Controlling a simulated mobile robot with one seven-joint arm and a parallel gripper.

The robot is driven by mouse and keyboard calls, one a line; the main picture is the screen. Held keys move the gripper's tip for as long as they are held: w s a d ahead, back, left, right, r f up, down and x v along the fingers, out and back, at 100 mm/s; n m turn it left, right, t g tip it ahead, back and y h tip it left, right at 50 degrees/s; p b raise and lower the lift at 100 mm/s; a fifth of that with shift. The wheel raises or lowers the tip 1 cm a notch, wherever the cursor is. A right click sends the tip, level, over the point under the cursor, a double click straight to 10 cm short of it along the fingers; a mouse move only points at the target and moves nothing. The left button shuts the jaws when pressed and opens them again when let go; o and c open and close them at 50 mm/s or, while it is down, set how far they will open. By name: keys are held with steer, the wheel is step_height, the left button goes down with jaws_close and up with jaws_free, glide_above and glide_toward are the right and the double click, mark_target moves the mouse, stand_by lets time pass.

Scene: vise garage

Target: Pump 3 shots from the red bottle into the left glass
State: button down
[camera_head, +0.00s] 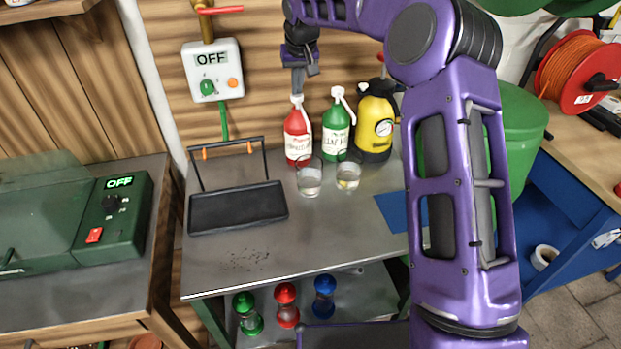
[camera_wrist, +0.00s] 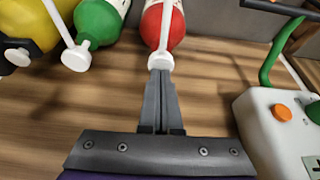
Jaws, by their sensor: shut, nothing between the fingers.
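The red bottle (camera_head: 298,138) stands upright at the back of the metal table, with a white pump head on top. The left glass (camera_head: 309,181) stands in front of it and holds a little clear liquid. The right glass (camera_head: 348,178) stands beside it, in front of the green bottle (camera_head: 335,133). My gripper (camera_head: 298,88) is shut and empty, pointing down just over the red bottle's pump. In the wrist view my fingertips (camera_wrist: 161,76) meet the white pump head (camera_wrist: 161,60); whether they press it down I cannot tell.
A yellow pump sprayer (camera_head: 375,125) stands right of the green bottle. A black tray (camera_head: 238,208) with a raised handle lies to the left. A wall box (camera_head: 212,70) reading OFF hangs behind.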

steer(key=shift+f+b, duration=0.35)
steer(key=shift+f, duration=0.4)
steer(key=shift+r, duration=0.15)
steer(key=shift+r+p, duration=1.25)
steer(key=shift+r, duration=0.05)
steer(key=shift+f, duration=0.15)
steer(key=shift+f+b, duration=0.75)
steer(key=shift+f, duration=0.5)
steer(key=shift+r+p, duration=1.15)
steer(key=shift+r, duration=0.25)
